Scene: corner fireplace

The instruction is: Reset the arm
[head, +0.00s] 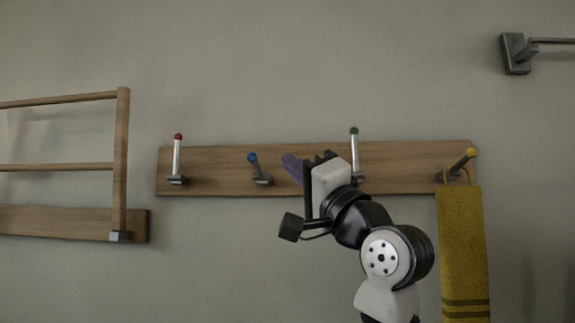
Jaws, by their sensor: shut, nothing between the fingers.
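My arm rises from the bottom edge, right of the middle in the head view. My gripper (293,168) is at its upper end, pointing up and left, with its purple-grey fingers shut and nothing between them. In the picture it overlaps the wooden peg rail (215,160), between the blue-tipped peg (257,170) and the green-tipped peg (354,150). I cannot tell how far the fingers are from the rail.
A red-tipped peg (177,160) stands at the rail's left. A yellow towel (462,250) hangs by a loop from the yellow-tipped peg (463,161), right of my arm. A wooden rack (122,160) is at far left, a metal bar holder (516,54) at upper right. The wall above the rail is bare.

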